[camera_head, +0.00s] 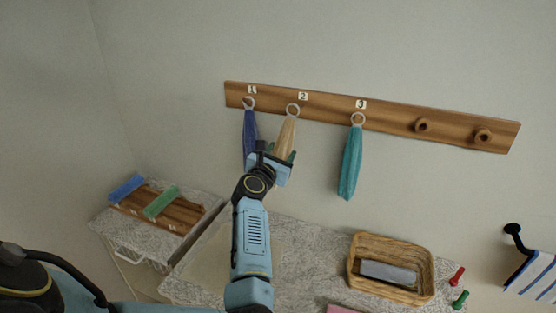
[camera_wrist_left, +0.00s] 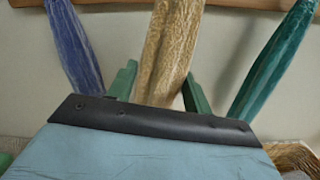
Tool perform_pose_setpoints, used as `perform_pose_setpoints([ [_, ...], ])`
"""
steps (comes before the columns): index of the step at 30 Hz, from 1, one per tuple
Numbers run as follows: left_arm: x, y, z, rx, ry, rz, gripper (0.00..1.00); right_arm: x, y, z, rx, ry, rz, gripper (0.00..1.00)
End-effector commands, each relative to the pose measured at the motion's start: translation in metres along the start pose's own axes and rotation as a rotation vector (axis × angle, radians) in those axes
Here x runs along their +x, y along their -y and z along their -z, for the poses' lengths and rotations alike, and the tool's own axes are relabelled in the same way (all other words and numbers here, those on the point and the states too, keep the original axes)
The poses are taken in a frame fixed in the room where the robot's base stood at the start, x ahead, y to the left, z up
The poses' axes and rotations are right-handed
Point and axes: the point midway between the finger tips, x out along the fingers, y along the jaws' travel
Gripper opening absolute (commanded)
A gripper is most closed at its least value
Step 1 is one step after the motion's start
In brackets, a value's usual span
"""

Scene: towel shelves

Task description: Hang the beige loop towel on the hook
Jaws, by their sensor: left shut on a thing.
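The beige loop towel (camera_head: 286,136) hangs upright with its pale ring (camera_head: 293,110) at the hook under label 2 on the wooden hook rail (camera_head: 390,118). The ring appears around or just in front of that hook; I cannot tell which. My left gripper (camera_head: 279,158) is shut on the towel's body below the ring. In the left wrist view the beige towel (camera_wrist_left: 172,50) rises between the two green fingers of my left gripper (camera_wrist_left: 160,88). The hook is out of that view. My right gripper is not in view.
A blue towel (camera_head: 250,130) hangs close on the left at label 1, a teal towel (camera_head: 350,165) on the right at label 3. Two wooden pegs (camera_head: 421,125) on the right are bare. Below are a wicker basket (camera_head: 359,246) and a wooden rack (camera_head: 180,214).

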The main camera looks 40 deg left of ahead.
Motion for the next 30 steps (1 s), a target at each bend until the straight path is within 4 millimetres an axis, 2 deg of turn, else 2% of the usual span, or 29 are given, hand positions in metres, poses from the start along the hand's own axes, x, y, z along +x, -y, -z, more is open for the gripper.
perform_pose_setpoints([
  [21,0.043,0.001,0.005,0.0,0.0,0.0,0.26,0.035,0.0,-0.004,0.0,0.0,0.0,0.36],
  [30,0.054,0.003,0.012,0.0,-0.001,0.001,0.26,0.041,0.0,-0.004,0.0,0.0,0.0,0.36],
])
